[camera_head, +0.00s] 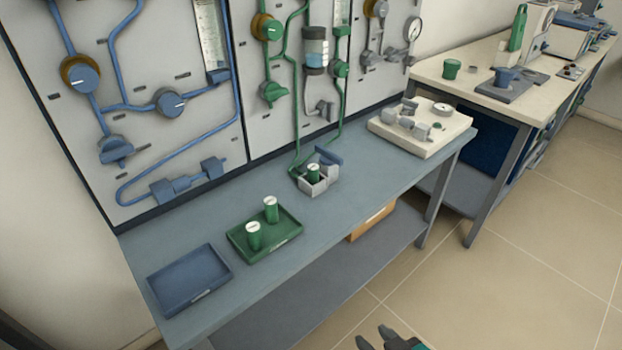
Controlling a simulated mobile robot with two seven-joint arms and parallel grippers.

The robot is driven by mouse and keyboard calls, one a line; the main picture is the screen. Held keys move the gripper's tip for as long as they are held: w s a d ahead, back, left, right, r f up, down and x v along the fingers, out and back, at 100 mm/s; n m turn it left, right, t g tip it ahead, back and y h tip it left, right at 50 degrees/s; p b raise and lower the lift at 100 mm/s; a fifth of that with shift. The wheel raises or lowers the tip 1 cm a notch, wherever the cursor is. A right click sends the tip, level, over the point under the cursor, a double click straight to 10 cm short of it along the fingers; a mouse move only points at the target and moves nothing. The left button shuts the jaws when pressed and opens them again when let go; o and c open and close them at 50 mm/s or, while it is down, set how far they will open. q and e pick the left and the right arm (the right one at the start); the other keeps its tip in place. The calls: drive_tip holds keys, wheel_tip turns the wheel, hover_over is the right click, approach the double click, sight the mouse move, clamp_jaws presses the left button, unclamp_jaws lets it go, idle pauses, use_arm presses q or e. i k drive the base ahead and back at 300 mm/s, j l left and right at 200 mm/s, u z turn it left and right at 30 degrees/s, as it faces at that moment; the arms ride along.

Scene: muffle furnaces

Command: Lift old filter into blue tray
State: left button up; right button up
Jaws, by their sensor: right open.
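The blue tray (189,278) lies empty at the left end of the grey-blue bench. A green cylindrical filter (314,174) with a pale top stands upright in a small grey holder (327,186) near the wall panel. A blue lever or lid (328,156) shows at the back of the holder. Two similar green cylinders, one at the back (271,209) and one in front (253,236), stand in the green tray (282,239). My right gripper (375,338) is open and empty at the bottom edge, over the floor and well away from the bench. My left gripper is not in view.
The bench top (365,178) is clear between the holder and a white block with fittings (420,130). A wall panel with blue and green piping rises behind. A brown box (371,221) sits under the bench. A second table (479,80) stands at the right.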

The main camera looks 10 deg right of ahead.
sight(313, 169)
drive_tip(key=k+u, duration=0.15)
drive_tip(key=k, duration=0.35)
drive_tip(key=i+l+u, duration=0.1)
drive_tip(key=l+u, duration=0.15)
drive_tip(key=u, duration=0.25)
drive_tip(key=l+u, duration=0.25)
drive_tip(key=u, duration=0.25)
drive_tip(key=l+u, duration=0.4)
drive_tip(key=l, duration=0.5)
drive_tip(key=l+u, duration=0.1)
drive_tip(key=l, duration=0.35)
drive_tip(key=k+l+u, duration=0.1)
drive_tip(key=l, duration=0.35)
